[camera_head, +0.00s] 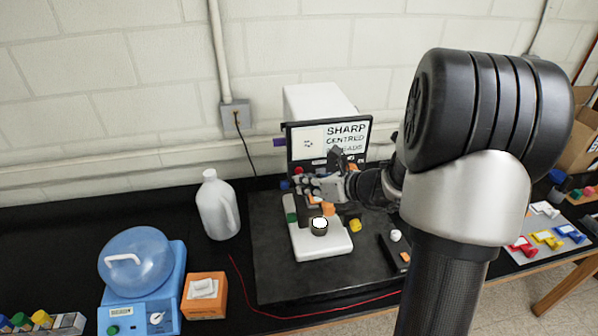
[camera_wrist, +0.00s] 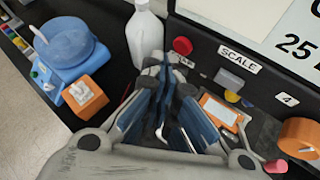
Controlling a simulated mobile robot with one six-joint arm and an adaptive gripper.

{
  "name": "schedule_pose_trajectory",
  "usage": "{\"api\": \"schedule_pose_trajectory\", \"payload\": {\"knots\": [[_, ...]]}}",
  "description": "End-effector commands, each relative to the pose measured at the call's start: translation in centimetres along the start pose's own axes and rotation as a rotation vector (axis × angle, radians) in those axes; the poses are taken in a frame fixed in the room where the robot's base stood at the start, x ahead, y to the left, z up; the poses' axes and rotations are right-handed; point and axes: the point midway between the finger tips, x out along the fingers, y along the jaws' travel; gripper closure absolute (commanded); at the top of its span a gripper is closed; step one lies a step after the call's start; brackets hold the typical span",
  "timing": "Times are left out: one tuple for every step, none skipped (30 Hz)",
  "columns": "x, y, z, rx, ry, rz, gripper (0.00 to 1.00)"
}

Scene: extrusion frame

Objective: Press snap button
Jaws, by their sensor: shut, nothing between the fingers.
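The imaging station has a screen (camera_head: 345,141) with "SHARP CENTRED BEADS" on it, and a dark front panel beneath. In the wrist view that panel carries a red round button (camera_wrist: 182,46), a "SCALE" label (camera_wrist: 238,61), a pale block (camera_wrist: 229,79) and an orange knob (camera_wrist: 300,138). No label reading "snap" can be made out. My gripper (camera_head: 302,184) is just below the screen, in front of the panel. In the wrist view my gripper (camera_wrist: 165,72) is shut and empty, its tips near and below the red button. Contact cannot be told.
A white-based microscope stand (camera_head: 322,244) is below my gripper. A white jug (camera_head: 216,205), a blue domed device (camera_head: 140,280) and an orange box (camera_head: 205,295) stand to the left. Coloured parts lie at the far right. A red cable crosses the black bench front.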

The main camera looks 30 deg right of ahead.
Motion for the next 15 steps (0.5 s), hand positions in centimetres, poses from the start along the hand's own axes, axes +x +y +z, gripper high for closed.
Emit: {"api": "schedule_pose_trajectory", "payload": {"knots": [[0.13, -0.07, 0.07, -0.001, 0.0, 0.0, 1.0], [0.21, -0.12, 0.12, -0.001, 0.0, 0.001, 1.0], [0.32, -0.2, 0.2, -0.001, 0.0, 0.001, 1.0], [0.4, -0.25, 0.25, -0.001, 0.0, 0.001, 1.0], [0.46, -0.29, 0.29, 0.0, 0.0, 0.001, 1.0], [0.52, -0.34, 0.33, 0.0, 0.001, 0.001, 1.0], [0.55, -0.36, 0.35, 0.0, 0.001, 0.0, 1.0], [0.55, -0.37, 0.36, 0.0, 0.001, 0.0, 1.0], [0.55, -0.36, 0.36, 0.0, 0.001, 0.0, 1.0], [0.54, -0.36, 0.36, 0.0, 0.001, 0.0, 1.0], [0.54, -0.36, 0.36, 0.0, 0.001, 0.0, 1.0], [0.54, -0.36, 0.36, 0.0, 0.001, 0.0, 1.0], [0.53, -0.37, 0.36, 0.0, 0.001, 0.0, 1.0], [0.53, -0.36, 0.36, 0.0, 0.0, 0.0, 1.0], [0.53, -0.37, 0.36, 0.0, 0.0, 0.0, 1.0]]}}
